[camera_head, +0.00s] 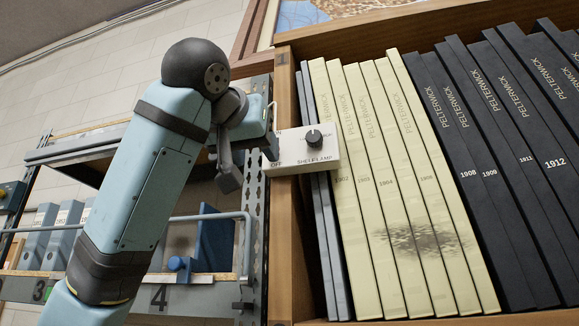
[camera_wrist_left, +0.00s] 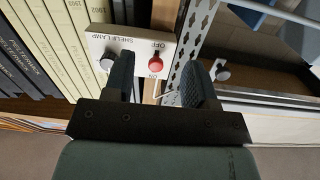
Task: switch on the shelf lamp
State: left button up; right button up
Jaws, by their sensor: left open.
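The shelf lamp's white switch box (camera_head: 297,160) is fixed to the bookcase's front upright. It carries the words ON, OFF and SHELF LAMP and a dark round dial (camera_head: 314,139). In the left wrist view the box (camera_wrist_left: 128,42) appears upside down, with a red-tipped switch (camera_wrist_left: 155,61) between its OFF and ON marks. My left gripper (camera_head: 250,158) is open at the box's left end. In the wrist view its fingers (camera_wrist_left: 158,72) stand either side of the red switch. I cannot tell whether they touch it. My arm hides the red switch in the head view.
Cream volumes (camera_head: 385,180) and black volumes (camera_head: 490,170) fill the bookcase right of the box. A metal rack (camera_head: 252,205) with blue binders (camera_head: 65,232) and a blue rail stands to the left, close behind my arm.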

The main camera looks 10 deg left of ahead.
pick_arm(q)
jog(key=s+r+t, duration=0.1)
jog(key=s+r, duration=0.5)
jog(key=w+p, duration=0.5)
jog(key=w, duration=0.9)
jog(key=shift+w+f+n, duration=0.15)
jog(key=shift+w+n, duration=0.05)
jog(key=shift+n, duration=0.1)
pick_arm(e)
jog(key=shift+m, duration=0.4)
jog(key=r, duration=0.2)
jog(key=d+r, duration=0.1)
jog(key=r, duration=0.1)
jog(key=shift+w+r, duration=0.1)
jog(key=shift+w, duration=0.05)
